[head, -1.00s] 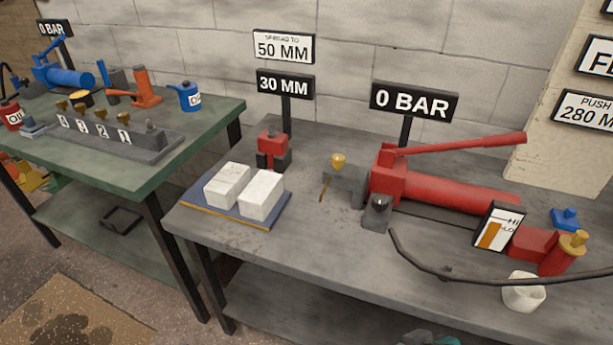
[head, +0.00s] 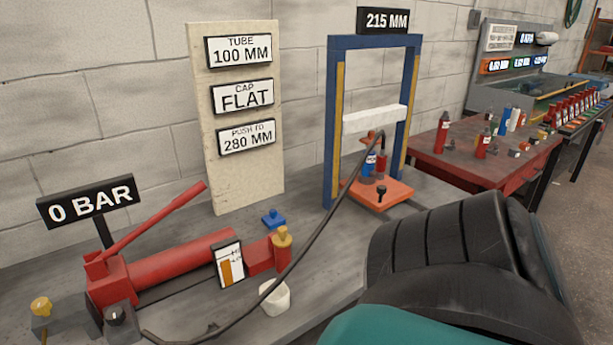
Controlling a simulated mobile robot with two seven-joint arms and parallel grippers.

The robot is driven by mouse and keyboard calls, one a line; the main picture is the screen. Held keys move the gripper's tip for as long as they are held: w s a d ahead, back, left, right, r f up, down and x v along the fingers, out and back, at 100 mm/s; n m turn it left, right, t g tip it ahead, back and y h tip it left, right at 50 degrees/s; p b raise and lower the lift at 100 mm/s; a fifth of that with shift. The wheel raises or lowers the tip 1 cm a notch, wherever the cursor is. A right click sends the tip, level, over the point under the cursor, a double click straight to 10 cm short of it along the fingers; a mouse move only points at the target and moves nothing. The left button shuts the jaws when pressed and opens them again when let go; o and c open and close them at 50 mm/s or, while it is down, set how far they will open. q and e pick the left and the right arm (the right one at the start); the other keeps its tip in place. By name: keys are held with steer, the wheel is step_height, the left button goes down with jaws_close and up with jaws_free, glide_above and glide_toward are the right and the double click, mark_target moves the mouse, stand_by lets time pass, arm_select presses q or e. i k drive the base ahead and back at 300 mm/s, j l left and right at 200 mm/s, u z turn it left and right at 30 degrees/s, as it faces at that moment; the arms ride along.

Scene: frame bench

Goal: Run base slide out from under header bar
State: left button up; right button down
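A blue upright frame (head: 333,120) stands at the back of the grey bench, with a white header bar (head: 374,118) across it between the posts. An orange base slide (head: 396,192) lies low at the foot of the frame, below the bar, and reaches forward of the posts. A small black knob (head: 381,191) stands at its front. A blue cylinder (head: 369,164) and a red cylinder (head: 382,161) stand at the slide, under the bar. Neither gripper is in view.
A red pump (head: 180,262) with a raised lever stands at the left, by a "0 BAR" sign (head: 91,202). A white cup (head: 274,298) and a blue part (head: 273,219) are nearby. The hose (head: 330,220) arcs over the bench. A red table (head: 478,165) stands behind right.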

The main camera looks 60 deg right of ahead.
mark_target(376, 181)
steer(key=z, duration=2.45)
steer(key=i+l, duration=0.1)
steer(key=l, duration=0.25)
steer(key=i+l, duration=0.1)
steer(key=l, duration=0.55)
steer(key=i+l+u, duration=0.1)
steer(key=l+u, duration=0.45)
steer(key=i+l, duration=0.05)
steer(key=l, duration=0.05)
